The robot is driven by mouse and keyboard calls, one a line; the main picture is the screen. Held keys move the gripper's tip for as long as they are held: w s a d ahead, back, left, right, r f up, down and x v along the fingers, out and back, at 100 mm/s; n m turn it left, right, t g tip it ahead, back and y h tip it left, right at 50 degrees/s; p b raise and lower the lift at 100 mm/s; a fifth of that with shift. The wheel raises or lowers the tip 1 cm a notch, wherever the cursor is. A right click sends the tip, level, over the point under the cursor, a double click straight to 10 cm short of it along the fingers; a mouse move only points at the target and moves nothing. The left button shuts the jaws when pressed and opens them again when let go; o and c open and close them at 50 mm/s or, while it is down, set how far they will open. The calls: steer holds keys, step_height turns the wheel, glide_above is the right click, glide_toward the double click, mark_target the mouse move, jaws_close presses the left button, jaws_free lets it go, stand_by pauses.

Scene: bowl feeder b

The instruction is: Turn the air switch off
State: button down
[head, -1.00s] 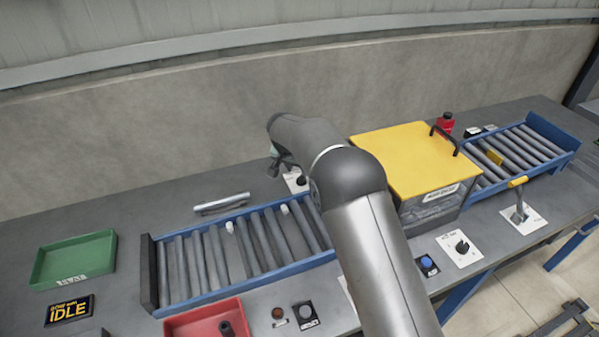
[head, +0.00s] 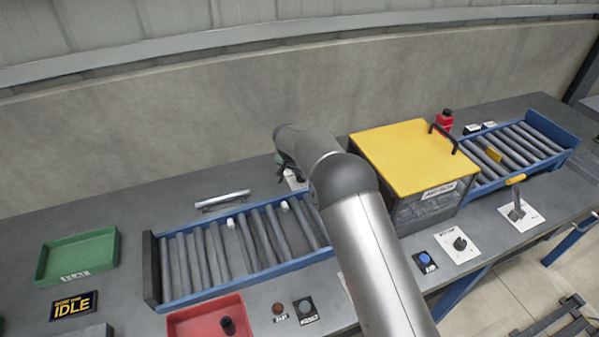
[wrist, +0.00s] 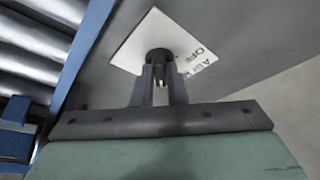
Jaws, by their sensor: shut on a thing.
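The air switch (wrist: 160,55) is a dark round knob on a white plate (wrist: 132,52) that carries partly hidden lettering, with "OFF" readable. My gripper (wrist: 160,88) is shut on the knob, with its two dark fingers pointing at the plate in the wrist view. In the head view my arm reaches over the conveyor to the back of the bench. The plate (head: 293,181) shows there only in part beside my wrist, and the knob and fingertips are mostly hidden. The knob's pointer direction cannot be read.
A roller conveyor with a blue frame (head: 290,264) lies close beside the switch. A machine box with a yellow lid (head: 410,160) stands right of my arm. A metal bar (head: 222,199) lies behind the conveyor. Green (head: 60,278) and red (head: 180,320) trays are at left and front.

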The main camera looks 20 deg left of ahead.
steer(key=shift+f+n+b, duration=0.15)
steer(key=shift+n+b, duration=0.15)
steer(key=shift+b, duration=0.15)
steer(key=shift+d+n+y+b, duration=0.15)
steer(key=shift+n+y+b, duration=0.3)
steer(key=shift+b, duration=0.25)
steer(key=shift+d+n+y+b, duration=0.2)
steer(key=shift+n+y+b, duration=0.15)
steer(key=shift+n+b, duration=0.85)
steer(key=n, duration=0.1)
steer(key=n+y+b, duration=0.1)
steer(key=n, duration=0.1)
steer(key=n+g+y, duration=0.1)
steer(key=n, duration=0.1)
steer(key=shift+w+d+n+b, duration=0.2)
steer(key=shift+d+n+b, duration=0.1)
steer(key=shift+b, duration=0.1)
steer(key=n, duration=0.1)
steer(key=n+g, duration=0.1)
steer(key=n, duration=0.2)
steer(key=shift+w+d+n+g+y, duration=0.15)
steer(key=shift+w+n+g+y, duration=0.1)
steer(key=shift+g+y, duration=0.15)
steer(key=shift+w+n+g+p, duration=0.2)
steer(key=shift+n+g, duration=0.15)
steer(key=shift+n, duration=0.6)
steer(key=shift+w+n+g+p, duration=0.15)
steer(key=shift+n+g, duration=0.2)
steer(key=shift+n, duration=0.6)
steer(key=shift+s, duration=0.1)
